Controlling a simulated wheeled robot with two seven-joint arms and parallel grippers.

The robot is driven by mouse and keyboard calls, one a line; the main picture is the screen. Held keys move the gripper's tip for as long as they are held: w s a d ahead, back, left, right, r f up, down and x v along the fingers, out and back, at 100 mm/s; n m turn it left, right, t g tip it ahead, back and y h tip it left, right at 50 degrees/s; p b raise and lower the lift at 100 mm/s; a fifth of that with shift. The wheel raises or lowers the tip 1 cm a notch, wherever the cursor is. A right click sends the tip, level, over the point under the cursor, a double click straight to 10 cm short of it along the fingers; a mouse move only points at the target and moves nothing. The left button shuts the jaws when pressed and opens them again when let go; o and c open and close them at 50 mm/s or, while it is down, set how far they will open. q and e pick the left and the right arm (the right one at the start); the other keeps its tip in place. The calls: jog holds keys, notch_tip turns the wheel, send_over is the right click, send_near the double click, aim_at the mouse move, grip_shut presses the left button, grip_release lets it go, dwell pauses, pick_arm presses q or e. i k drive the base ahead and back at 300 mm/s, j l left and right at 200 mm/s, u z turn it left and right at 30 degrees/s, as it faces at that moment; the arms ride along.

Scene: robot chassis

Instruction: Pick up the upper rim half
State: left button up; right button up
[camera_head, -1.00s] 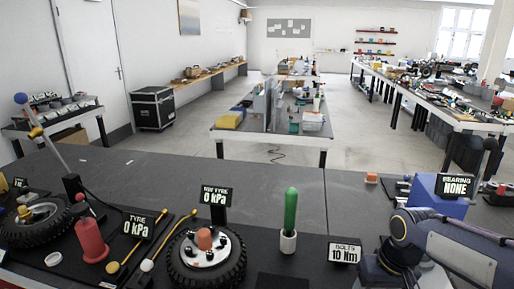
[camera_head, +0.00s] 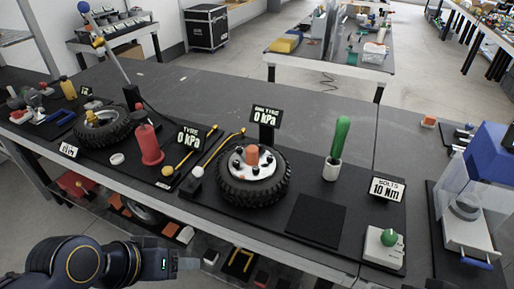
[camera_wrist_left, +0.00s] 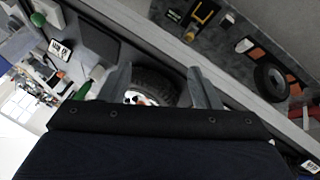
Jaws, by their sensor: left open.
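A tyre with a pale rim (camera_head: 262,170) lies on the bench in the middle of the head view. An orange cap (camera_head: 252,153) stands at its centre, with several dark knobs around it. I cannot tell which part is the upper rim half. My left gripper (camera_head: 194,264) is low in front of the bench, apart from that tyre; its fingers are hard to make out there. In the left wrist view the left gripper (camera_wrist_left: 160,76) is open and empty, with a tyre (camera_wrist_left: 155,85) and pale rim seen beyond its fingers. My right gripper is not in view.
A second tyre (camera_head: 103,130) and a red cylinder (camera_head: 149,145) stand at left. A green-handled tool (camera_head: 340,137) stands in a white cup. A flat black pad (camera_head: 316,221) lies in front of it. A blue-topped press (camera_head: 487,155) is at right. A lower shelf (camera_head: 225,238) holds loose parts.

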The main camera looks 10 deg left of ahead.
aim_at(252, 162)
jog(key=i+j, duration=0.15)
jog(key=j, duration=0.35)
jog(key=i+j+z, duration=0.1)
jog(key=j, duration=0.35)
jog(key=i+j, duration=0.15)
jog(key=j, duration=0.35)
jog(key=i+j, duration=0.1)
jog(key=j, duration=0.4)
jog(key=i+j+z, duration=0.1)
jog(key=j, duration=0.4)
jog(key=i+j, duration=0.15)
jog(key=j, duration=0.3)
